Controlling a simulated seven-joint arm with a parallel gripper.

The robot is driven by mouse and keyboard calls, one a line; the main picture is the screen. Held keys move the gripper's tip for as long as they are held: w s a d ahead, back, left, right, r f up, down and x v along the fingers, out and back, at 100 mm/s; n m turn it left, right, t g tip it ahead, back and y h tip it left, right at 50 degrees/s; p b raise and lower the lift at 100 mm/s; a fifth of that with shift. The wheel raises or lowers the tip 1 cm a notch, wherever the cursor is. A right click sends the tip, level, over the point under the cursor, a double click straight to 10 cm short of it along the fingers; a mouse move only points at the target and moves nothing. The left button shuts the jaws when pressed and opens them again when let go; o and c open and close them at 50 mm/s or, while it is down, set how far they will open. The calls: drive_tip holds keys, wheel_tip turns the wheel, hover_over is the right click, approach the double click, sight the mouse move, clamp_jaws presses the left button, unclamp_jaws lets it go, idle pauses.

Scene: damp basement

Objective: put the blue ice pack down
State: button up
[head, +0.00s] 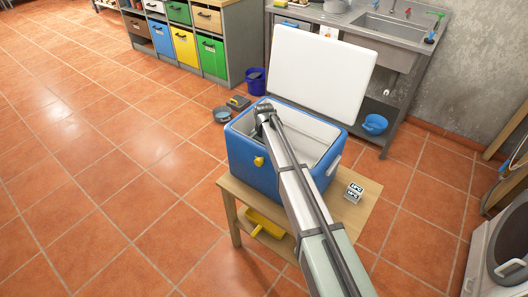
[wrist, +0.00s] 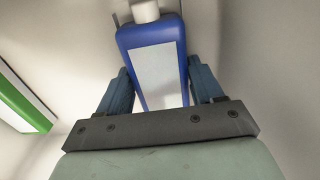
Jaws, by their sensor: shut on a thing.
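In the wrist view, the blue ice pack (wrist: 152,37) has a white label and a pale cap at its far end. It sits between the two fingers of my gripper (wrist: 160,80), which is shut on it. In the head view, my gripper (head: 264,112) is at the open blue cooler (head: 253,167), near its far left side, and my arm crosses over the cooler. The ice pack is hidden in the head view. Pale walls surround the pack in the wrist view; whether it touches the cooler floor cannot be told.
A green and white item (wrist: 22,108) lies left of the pack in the wrist view. The cooler's white lid (head: 320,72) stands open behind it. The cooler rests on a wooden table (head: 375,195) with a small black-and-white marked block (head: 353,192) at right.

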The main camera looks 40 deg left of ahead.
drive_tip(key=shift+f, duration=0.1)
drive_tip(key=o, duration=1.2)
wheel_tip(320, 180, up, 12)
drive_tip(key=shift+r, duration=0.15)
